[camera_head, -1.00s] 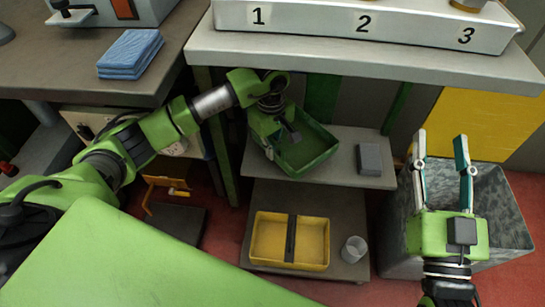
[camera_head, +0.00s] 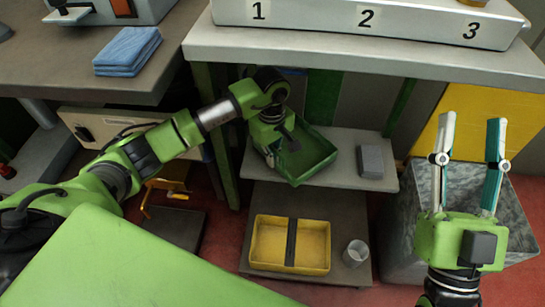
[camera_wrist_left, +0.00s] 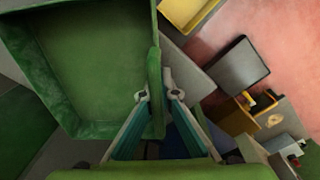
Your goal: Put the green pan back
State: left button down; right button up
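The green pan (camera_head: 312,152) is a rectangular open tray at the middle shelf (camera_head: 345,178), under the counter. It is turned at an angle, and a near corner overhangs the shelf's front edge. My left gripper (camera_head: 273,150) is at the pan's left side. In the left wrist view the fingers (camera_wrist_left: 157,95) are on either side of the wall of the green pan (camera_wrist_left: 95,60), shut on it. The pan looks empty. I cannot tell whether its base touches the shelf. My right gripper (camera_head: 472,125) is open and empty, pointing up in front of the grey bin.
A grey block (camera_head: 370,161) lies on the shelf right of the pan. Below, a yellow tray (camera_head: 262,245) and a clear cup (camera_head: 356,252) stand on the lower shelf. The counter (camera_head: 360,55) is close above. A speckled grey bin (camera_head: 400,225) stands at right.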

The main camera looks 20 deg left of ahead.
aim_at(272, 147)
pick_arm(q)
jog(key=c, duration=2.3)
grip_release()
pick_arm(e)
jog(key=shift+s+r, duration=0.2)
jog(key=shift+r, duration=0.05)
pick_arm(q)
notch_tip(272, 147, up, 7)
jog(key=shift+r+p, duration=0.1)
jog(key=shift+p, duration=1.05)
jog(key=shift+s+r, duration=0.1)
jog(key=shift+r, duration=0.1)
pick_arm(e)
jog(key=w+f+g+h, duration=0.2)
jog(key=w+f+g, duration=0.2)
jog(key=f, duration=0.7)
jog(key=shift+w+g, duration=0.35)
jog(key=shift+g, duration=0.75)
jog(key=shift+d, duration=0.15)
